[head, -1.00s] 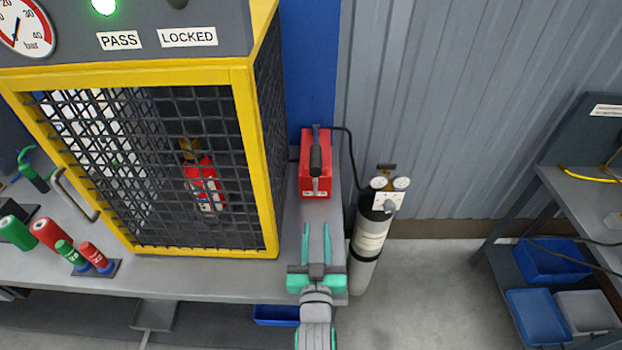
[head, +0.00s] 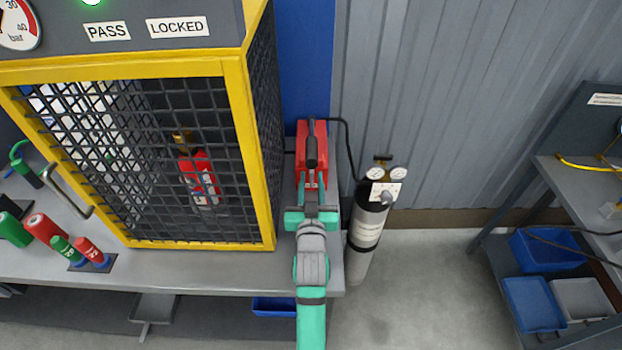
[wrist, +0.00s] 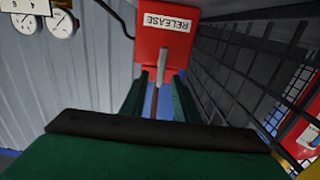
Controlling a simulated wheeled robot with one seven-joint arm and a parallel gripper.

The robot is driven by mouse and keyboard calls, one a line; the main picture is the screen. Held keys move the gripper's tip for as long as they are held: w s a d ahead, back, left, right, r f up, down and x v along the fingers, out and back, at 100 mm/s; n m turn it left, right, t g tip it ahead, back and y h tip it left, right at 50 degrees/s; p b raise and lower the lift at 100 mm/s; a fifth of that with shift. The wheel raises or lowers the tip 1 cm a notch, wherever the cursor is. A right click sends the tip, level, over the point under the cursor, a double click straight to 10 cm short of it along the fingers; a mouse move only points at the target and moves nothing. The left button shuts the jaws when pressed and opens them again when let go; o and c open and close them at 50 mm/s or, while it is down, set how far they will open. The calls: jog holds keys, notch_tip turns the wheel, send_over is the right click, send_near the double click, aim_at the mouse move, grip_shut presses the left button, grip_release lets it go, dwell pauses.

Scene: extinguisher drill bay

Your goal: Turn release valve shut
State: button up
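The red release box (head: 309,136) stands on the bench beside the yellow-framed cage, with a black bar handle (head: 311,152) on top. In the wrist view the same red box (wrist: 149,48) carries a RELEASE label, upside down. A thin grey lever (wrist: 163,66) sticks out from its face toward me. My gripper (head: 311,188) is right in front of the box. In the wrist view my gripper (wrist: 160,82) is open, with one green finger on each side of the lever. I see no clear contact; the lever's lower end is hard to make out.
The mesh cage (head: 262,160) stands close on the left, with a red extinguisher (head: 203,182) inside. A grey cylinder with gauges (head: 366,232) stands close on the right, joined to the box by a black hose (head: 350,135). Open floor lies further right, before a shelf with blue bins.

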jog(key=shift+w, duration=0.6)
grip_shut()
